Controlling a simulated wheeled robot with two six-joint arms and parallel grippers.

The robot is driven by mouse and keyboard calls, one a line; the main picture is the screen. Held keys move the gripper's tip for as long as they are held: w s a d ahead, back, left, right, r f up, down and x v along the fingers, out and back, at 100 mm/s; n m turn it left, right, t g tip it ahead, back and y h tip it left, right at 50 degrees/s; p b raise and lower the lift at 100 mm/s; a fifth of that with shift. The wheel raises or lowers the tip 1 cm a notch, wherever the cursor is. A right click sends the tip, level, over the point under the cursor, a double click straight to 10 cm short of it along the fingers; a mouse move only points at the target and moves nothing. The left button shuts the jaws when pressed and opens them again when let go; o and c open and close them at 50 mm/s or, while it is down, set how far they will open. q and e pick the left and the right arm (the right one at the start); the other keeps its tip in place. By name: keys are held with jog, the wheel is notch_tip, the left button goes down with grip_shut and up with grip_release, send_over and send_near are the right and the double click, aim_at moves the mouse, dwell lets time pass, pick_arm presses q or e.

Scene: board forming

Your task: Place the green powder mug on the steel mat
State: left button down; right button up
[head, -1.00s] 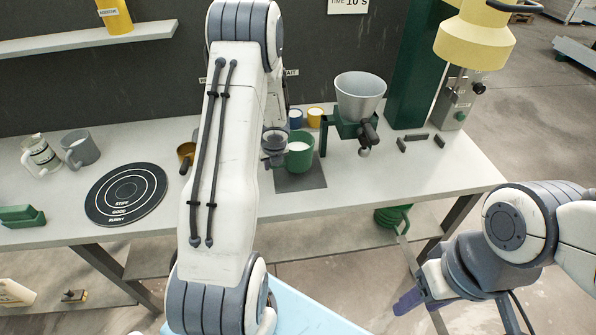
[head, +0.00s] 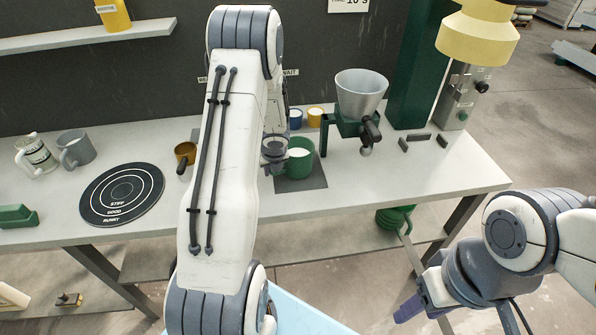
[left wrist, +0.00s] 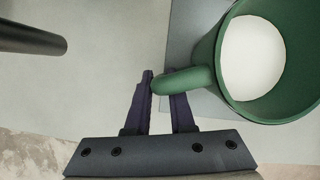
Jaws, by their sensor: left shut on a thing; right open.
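The green powder mug (head: 301,160), filled with white powder, is upright over the dark steel mat (head: 315,182). It overlaps the mat's left back part in the head view; I cannot tell whether its base touches. In the left wrist view the mug (left wrist: 218,75) is at the upper right, above part of the mat (left wrist: 185,45). My left gripper (left wrist: 163,92) is shut on the mug's handle; in the head view its fingers are mostly hidden by my own arm. My right gripper (head: 424,312) is open and empty, low in front of the bench.
A hopper (head: 360,95) on a green stand is right of the mat. A blue cup (head: 295,119) and a yellow cup (head: 314,117) stand behind it. A brown pot (head: 185,152) and a round target board (head: 122,195) are to the left. The bench front right of the mat is clear.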

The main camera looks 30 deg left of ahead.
pick_arm(q)
jog(key=shift+f+b, duration=0.3)
jog(key=shift+c, duration=1.8)
grip_release()
jog(key=shift+r, duration=0.1)
jog(key=p+v, duration=0.4)
jog(key=v, duration=0.6)
jog(key=shift+r+p, duration=0.15)
jog(key=shift+p, duration=0.2)
